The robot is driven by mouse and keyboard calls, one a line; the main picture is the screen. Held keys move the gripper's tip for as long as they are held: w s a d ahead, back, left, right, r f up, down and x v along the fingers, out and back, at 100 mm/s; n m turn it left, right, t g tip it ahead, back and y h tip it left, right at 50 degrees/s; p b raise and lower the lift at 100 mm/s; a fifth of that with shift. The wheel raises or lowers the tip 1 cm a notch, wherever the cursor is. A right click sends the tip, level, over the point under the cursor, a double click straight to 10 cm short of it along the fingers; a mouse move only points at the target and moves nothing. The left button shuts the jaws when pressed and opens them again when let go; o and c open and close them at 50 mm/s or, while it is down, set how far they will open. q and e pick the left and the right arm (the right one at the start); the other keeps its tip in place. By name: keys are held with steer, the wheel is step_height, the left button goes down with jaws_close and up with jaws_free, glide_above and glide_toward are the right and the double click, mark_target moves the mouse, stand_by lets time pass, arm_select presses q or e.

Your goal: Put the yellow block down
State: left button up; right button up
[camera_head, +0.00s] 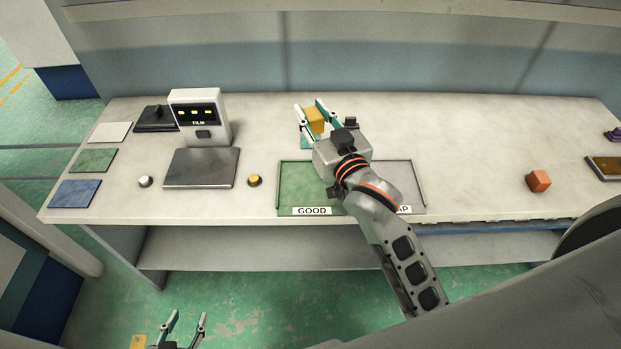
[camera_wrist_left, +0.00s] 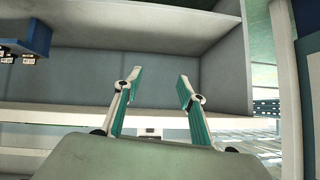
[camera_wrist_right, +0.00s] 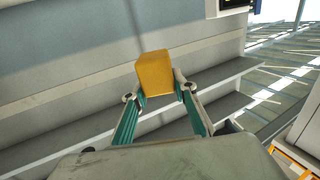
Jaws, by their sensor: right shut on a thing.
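The yellow block (camera_head: 314,121) is held between the fingertips of my right gripper (camera_head: 313,118), over the back middle of the table. It also shows in the right wrist view (camera_wrist_right: 155,75), clasped between both fingers. The block's height above the table cannot be told exactly. My left gripper (camera_head: 184,326) is open and empty, low in front of the table near the floor. In the left wrist view its two fingers (camera_wrist_left: 158,92) are spread with nothing between them.
A green GOOD tray (camera_head: 290,187) and a grey tray (camera_head: 405,172) lie under my right arm. A FILM machine (camera_head: 197,117) with a dark plate (camera_head: 201,168) stands left.

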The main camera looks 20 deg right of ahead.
step_height(320, 180, down, 15)
steer(key=b, duration=0.2)
steer(key=shift+f+b, duration=0.1)
steer(key=shift+b, duration=0.3)
step_height(320, 180, down, 4)
steer(key=shift+r+b, duration=0.1)
steer(key=shift+b, duration=0.4)
arm_select(q)
steer(key=shift+w+d+f+h, duration=0.2)
steer(key=shift+w+d+f, duration=0.1)
steer(key=shift+d, duration=0.2)
steer(key=shift+w+d+f+h, duration=0.2)
steer(key=shift+w+d+f, duration=0.1)
steer(key=shift+d, duration=0.15)
arm_select(e)
steer(key=shift+f, duration=0.3)
steer(key=shift+f, duration=0.2)
steer(key=o, duration=1.2)
arm_select(q)
steer(key=shift+r, duration=0.15)
steer(key=shift+t, duration=0.3)
arm_select(e)
steer(key=shift+r, duration=0.1)
